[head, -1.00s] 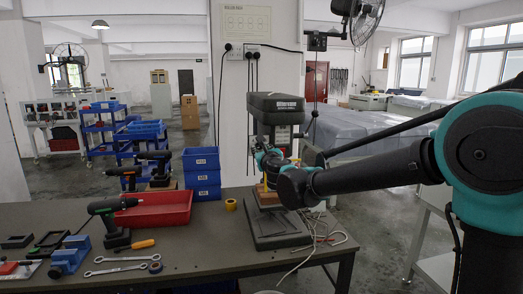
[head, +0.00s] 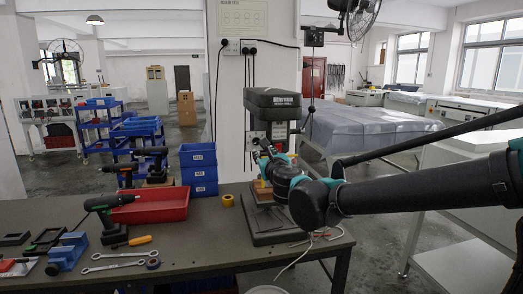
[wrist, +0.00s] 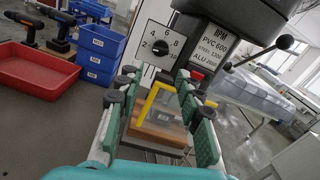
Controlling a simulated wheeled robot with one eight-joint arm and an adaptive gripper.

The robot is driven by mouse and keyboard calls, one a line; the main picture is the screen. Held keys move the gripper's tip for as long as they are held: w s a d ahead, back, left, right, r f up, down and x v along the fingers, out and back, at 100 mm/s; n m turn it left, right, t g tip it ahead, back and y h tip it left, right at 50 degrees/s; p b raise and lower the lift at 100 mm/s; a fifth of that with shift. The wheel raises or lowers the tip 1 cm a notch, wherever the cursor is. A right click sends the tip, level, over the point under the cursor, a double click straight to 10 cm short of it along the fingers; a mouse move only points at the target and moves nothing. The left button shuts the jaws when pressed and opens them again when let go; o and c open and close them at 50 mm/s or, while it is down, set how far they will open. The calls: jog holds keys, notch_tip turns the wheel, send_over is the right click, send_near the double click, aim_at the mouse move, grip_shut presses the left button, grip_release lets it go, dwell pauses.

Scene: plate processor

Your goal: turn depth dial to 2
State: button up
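The depth dial (wrist: 160,47) is a black knob on a white plate with numbers around it, on the front of the drill press (head: 272,99). The 2 is at the knob's left and the 4 and 6 are above it. I cannot tell where the knob points. My gripper (wrist: 160,84) is open and empty in the wrist view, with green-padded fingers on both sides. The dial shows beyond the fingertips, apart from them. In the head view my gripper (head: 258,152) is in front of the press, partly hidden by my wrist.
A speed label (wrist: 218,50) and a lever with a black ball (wrist: 285,42) are right of the dial. A yellow guard (wrist: 146,104) and wooden block (wrist: 157,139) lie below. A red tray (head: 153,207) and blue bins (head: 199,170) stand left on the bench.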

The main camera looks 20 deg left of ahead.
jog(key=shift+v, duration=0.95)
